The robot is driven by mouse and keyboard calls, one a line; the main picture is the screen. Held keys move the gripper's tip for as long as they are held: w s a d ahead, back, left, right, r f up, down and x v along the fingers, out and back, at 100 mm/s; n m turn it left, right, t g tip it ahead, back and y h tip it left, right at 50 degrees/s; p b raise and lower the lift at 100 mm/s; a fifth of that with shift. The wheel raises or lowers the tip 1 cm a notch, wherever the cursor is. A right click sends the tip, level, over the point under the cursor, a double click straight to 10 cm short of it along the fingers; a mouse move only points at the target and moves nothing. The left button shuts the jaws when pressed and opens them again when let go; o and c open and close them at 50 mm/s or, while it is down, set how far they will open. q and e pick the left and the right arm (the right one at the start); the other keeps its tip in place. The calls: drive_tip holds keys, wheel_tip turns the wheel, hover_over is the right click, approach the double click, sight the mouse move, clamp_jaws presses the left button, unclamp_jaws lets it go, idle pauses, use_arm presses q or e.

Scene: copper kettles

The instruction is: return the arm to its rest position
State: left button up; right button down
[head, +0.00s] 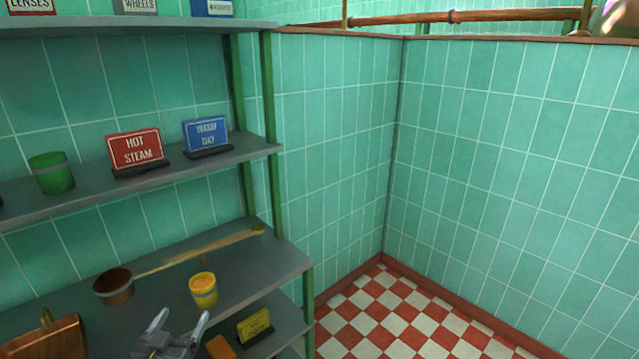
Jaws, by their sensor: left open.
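My left gripper (178,326) shows at the bottom of the head view, in front of the shelf unit. Its two grey fingers point up and stand apart, with nothing between them. A yellow cup (203,290) stands on the shelf just beyond and to the right of the fingertips, apart from them in the picture. The rest of the left arm is out of the frame. My right gripper is not in view.
The shelf (262,274) holds a long-handled ladle (116,289) and a copper vessel (52,339). Above are a green cup (51,172), a red sign (135,149) and a blue sign (206,134). A yellow sign (255,326) sits lower. The checkered floor (400,318) at right is clear.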

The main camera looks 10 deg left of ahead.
use_arm(q)
drive_tip(key=s+d+f+m+g+h, duration=0.2)
drive_tip(key=s+d+f+g, duration=0.5)
drive_tip(key=s+d+f, duration=0.25)
drive_tip(key=s+d+f+m+g+h, duration=0.1)
drive_tip(key=s+d+f+g, duration=0.1)
drive_tip(key=s+d+g, duration=0.35)
drive_tip(key=s+d+f+m+g, duration=0.1)
drive_tip(key=s+d+f+g, duration=0.15)
drive_tip(key=s, duration=0.55)
drive_tip(key=s+f+x, duration=0.1)
drive_tip(key=s+x, duration=0.2)
drive_tip(key=x, duration=0.8)
drive_tip(key=s+x, duration=0.2)
drive_tip(key=x, duration=1)
drive_tip(key=s+a+f+g, duration=0.1)
drive_tip(key=s+a+f, duration=0.1)
drive_tip(key=s+f, duration=1.6)
drive_tip(key=shift+g, duration=0.4)
drive_tip(key=shift+s, duration=0.1)
